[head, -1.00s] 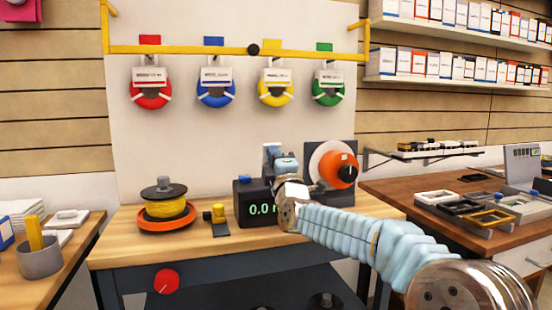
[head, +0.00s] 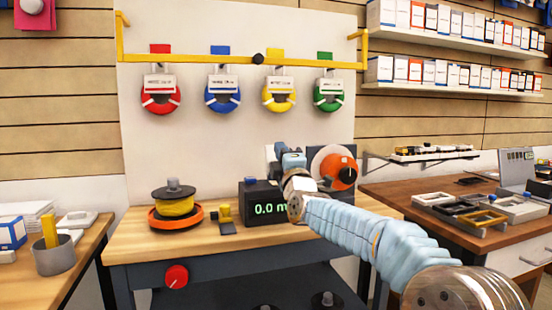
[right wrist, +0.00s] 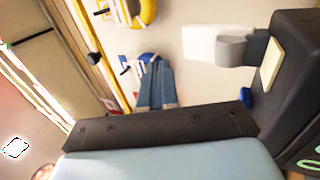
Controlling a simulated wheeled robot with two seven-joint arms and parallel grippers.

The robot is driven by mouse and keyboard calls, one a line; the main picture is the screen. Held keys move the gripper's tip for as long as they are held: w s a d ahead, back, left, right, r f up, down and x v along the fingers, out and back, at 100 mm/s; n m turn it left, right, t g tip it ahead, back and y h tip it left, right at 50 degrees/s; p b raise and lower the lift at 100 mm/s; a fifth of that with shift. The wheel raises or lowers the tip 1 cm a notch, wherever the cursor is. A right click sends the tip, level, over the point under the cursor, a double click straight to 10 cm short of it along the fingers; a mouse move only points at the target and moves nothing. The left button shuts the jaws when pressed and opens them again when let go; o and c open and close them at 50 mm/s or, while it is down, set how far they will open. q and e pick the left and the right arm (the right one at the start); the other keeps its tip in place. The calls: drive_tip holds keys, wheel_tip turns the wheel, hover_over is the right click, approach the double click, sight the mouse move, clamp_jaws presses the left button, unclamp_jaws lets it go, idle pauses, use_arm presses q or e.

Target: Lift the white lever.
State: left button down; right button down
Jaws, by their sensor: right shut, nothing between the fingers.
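A white lever (right wrist: 207,45) shows in the right wrist view as a flat white piece on a grey round stub, beside a black box. The black counter box (head: 262,202) with a green "0.0" readout stands on the wooden bench. My right gripper (head: 283,148) is above and behind the box's right side. In the right wrist view its blue-grey fingers (right wrist: 153,65) are shut and empty, left of the lever with a visible gap. My left gripper is not in view.
A yellow spool (head: 174,205) on an orange base stands left of the box, with a small yellow-and-black tool (head: 225,217) between. An orange disc with a black knob (head: 341,173) stands right of the gripper. Coloured rolls hang on the panel behind.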

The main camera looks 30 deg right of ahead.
drive_tip(key=s+a+r, duration=0.2)
drive_tip(key=s, duration=0.7)
drive_tip(key=shift+b, duration=0.35)
